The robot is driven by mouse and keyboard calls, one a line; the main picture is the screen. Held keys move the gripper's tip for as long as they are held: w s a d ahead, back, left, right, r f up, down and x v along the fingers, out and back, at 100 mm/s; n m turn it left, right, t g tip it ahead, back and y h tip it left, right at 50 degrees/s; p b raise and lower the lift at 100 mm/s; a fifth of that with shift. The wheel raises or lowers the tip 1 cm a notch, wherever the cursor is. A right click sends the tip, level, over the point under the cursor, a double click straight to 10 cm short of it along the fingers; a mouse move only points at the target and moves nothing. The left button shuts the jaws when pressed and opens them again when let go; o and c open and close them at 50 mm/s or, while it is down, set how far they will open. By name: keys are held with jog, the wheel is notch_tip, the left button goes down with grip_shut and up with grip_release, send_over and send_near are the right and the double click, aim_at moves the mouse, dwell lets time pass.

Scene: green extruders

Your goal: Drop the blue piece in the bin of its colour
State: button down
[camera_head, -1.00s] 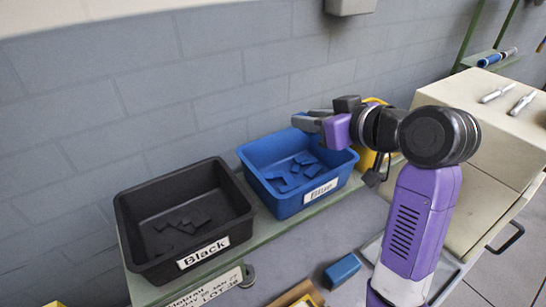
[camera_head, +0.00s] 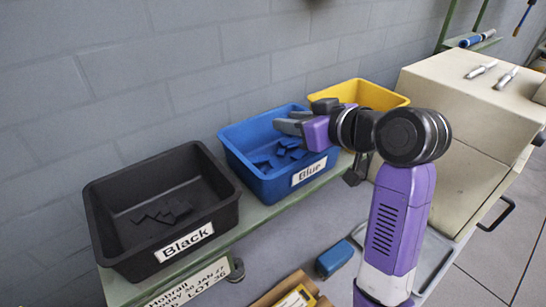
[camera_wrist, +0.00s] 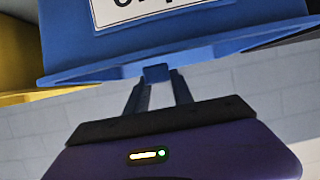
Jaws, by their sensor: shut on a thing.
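The blue bin (camera_head: 232,155) stands on the bench with a white "Blue" label on its front and several dark blue pieces inside. My gripper (camera_head: 285,124) shows in the head view at the height of the bin's upper right part, its grey fingers pointing left across the opening. In the wrist view my gripper (camera_wrist: 157,90) is shut on a small blue piece (camera_wrist: 156,73), of which only a bit shows between the fingertips. The blue bin also fills the top of the wrist view (camera_wrist: 70,35). The held piece cannot be made out in the head view.
The black bin (camera_head: 100,225) with several dark pieces stands left of the blue bin. A yellow bin (camera_head: 385,94) stands to the right, behind my arm. A blue block (camera_head: 335,258) lies on the lower surface in front. A grey wall rises behind.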

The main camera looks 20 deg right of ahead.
jog(key=c, duration=1)
grip_release()
jog(key=shift+b+v, duration=0.55)
jog(key=shift+v, duration=3.35)
